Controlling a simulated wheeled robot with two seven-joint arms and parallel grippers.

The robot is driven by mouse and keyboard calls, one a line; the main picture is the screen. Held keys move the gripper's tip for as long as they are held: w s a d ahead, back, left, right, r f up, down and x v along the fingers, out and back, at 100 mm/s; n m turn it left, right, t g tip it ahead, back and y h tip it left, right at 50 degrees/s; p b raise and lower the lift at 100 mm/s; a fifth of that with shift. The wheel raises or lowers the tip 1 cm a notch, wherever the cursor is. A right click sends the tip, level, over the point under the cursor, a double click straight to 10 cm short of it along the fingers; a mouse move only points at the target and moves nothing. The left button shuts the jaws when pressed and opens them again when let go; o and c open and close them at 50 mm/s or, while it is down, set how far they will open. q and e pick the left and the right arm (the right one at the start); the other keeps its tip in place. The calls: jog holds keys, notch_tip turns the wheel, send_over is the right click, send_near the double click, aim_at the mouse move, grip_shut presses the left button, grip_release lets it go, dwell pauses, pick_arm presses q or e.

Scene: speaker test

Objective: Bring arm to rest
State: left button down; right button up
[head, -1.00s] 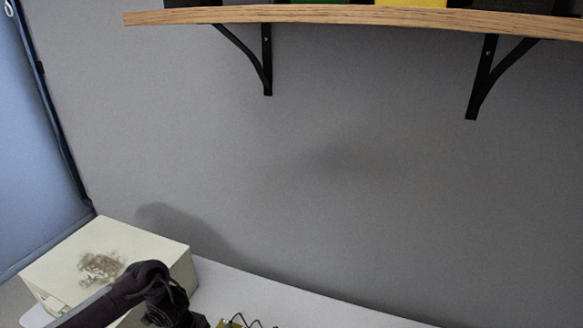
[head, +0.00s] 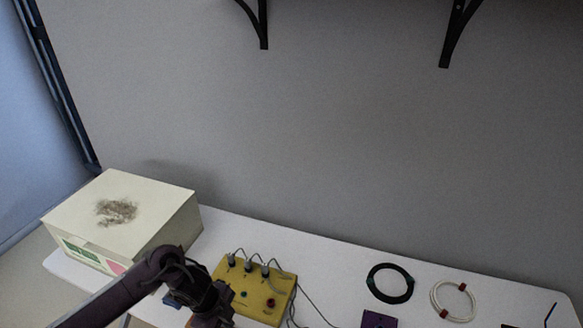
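My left arm (head: 150,280) comes in from the lower left and reaches over the front left of the white table (head: 330,262). Its wrist bends downward beside a yellow box with plugs and cables. The fingertips of my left gripper are not visible; the wrist runs down to the bottom edge of the picture. Whether it holds anything cannot be seen. My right arm and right gripper are not in view.
A cream box (head: 125,215) with a brown stain stands at the table's left end. The yellow box (head: 252,290) is close to my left wrist. A black cable coil (head: 369,279), a white coil (head: 434,298) and a purple object (head: 378,320) lie to the right. Wall brackets (head: 263,25) hang above.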

pick_arm(q)
jog(key=s+d+r+n+t+h, duration=0.25)
jog(key=d+r+n+t, duration=0.35)
jog(key=d, duration=0.7)
jog(key=s+a+r+n+g+y, duration=0.2)
jog(key=s+a+r+n, duration=0.1)
jog(key=s+a+n, duration=0.4)
jog(key=s+a+r+n+g+y, duration=0.1)
jog(key=s+a+r+n+y, duration=0.25)
jog(key=s+a+n, duration=0.45)
notch_tip(320, 180, down, 31)
jog(key=a+m+g+b, duration=0.1)
jog(key=g+b, duration=0.1)
jog(key=b, duration=0.1)
jog(key=s+a+f+b, duration=0.1)
jog(key=s+a+f, duration=0.1)
jog(key=s+f, duration=0.7)
jog(key=s+a+f+g+b, duration=0.1)
jog(key=s+a+f, duration=0.1)
jog(key=s+f, duration=0.8)
notch_tip(320, 180, down, 3)
jog(key=shift+s+f+m, duration=0.1)
jog(key=shift+s+m, duration=0.2)
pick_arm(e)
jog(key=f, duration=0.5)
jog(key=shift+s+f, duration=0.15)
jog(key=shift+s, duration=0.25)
